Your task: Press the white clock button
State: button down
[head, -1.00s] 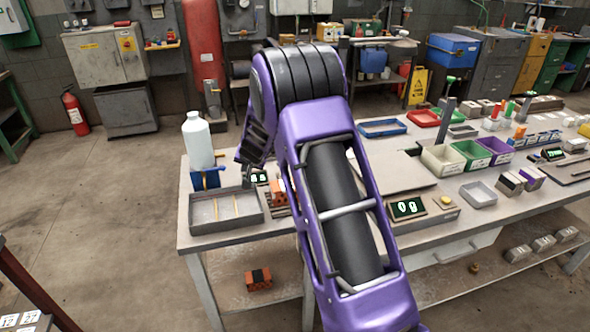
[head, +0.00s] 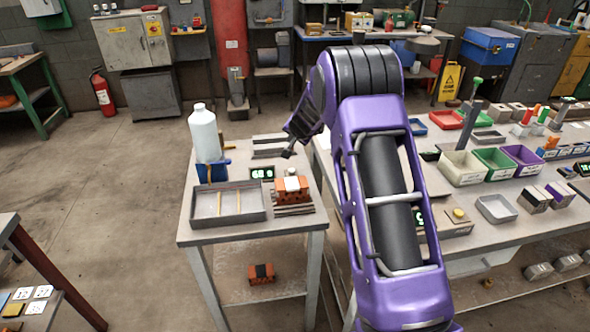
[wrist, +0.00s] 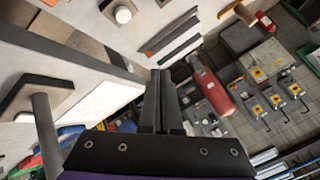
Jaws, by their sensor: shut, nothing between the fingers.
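The clock's dark display (head: 262,173) with pale lit digits stands on the left bench in the head view. In the head view I cannot clearly tell the button from the pale piece by the orange brick. My gripper (head: 288,153) hangs above the bench, right of and behind the display. In the wrist view my gripper (wrist: 163,75) has its fingers together and empty, apart from the button.
A grey tray (head: 227,218), a white bottle (head: 205,135) and a blue holder (head: 212,172) stand left. Floor left of the bench is clear.

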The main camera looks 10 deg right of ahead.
jog(key=b, duration=0.8)
send_over(292, 175)
notch_tip(292, 175, down, 9)
jog(key=shift+w+r, duration=0.1)
dwell(1.8)
jog(key=shift+f+b, duration=0.4)
jog(key=shift+f, duration=0.05)
jog(key=shift+f+b, duration=0.35)
jog(key=shift+b, duration=0.05)
dwell(0.5)
dwell(0.3)
jog(key=shift+r+p, duration=0.65)
jog(key=shift+r, duration=0.15)
jog(key=shift+r+p, duration=1.95)
jog(key=shift+r, duration=0.55)
